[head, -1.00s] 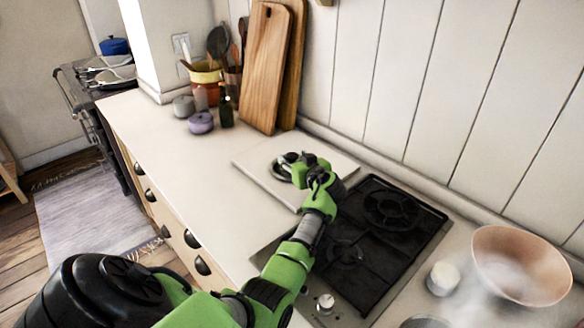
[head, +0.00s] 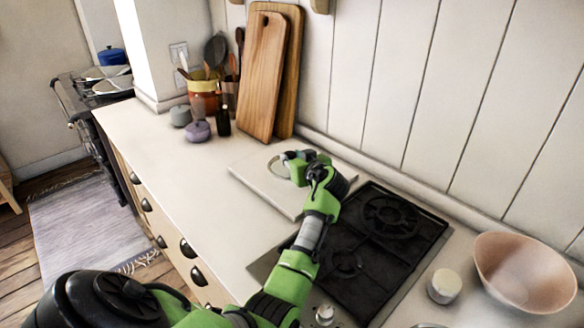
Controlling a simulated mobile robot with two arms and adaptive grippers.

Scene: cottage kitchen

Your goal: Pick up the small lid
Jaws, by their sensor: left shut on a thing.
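The small lid (head: 274,168) shows as a pale, silvery rounded rim over the white square board (head: 258,184) on the counter. My left gripper (head: 288,165) reaches in from the front and is shut on the lid. The fingers hide the lid's right side and middle. I cannot tell whether the lid touches the board or is just above it. My right gripper is not in view.
A black gas hob (head: 375,240) lies right of the board. A pinkish bowl (head: 525,272) and a white jar (head: 444,286) stand at the right. Wooden cutting boards (head: 262,80) lean on the wall behind. Small pots (head: 197,131) stand at the back left. The counter's left part is clear.

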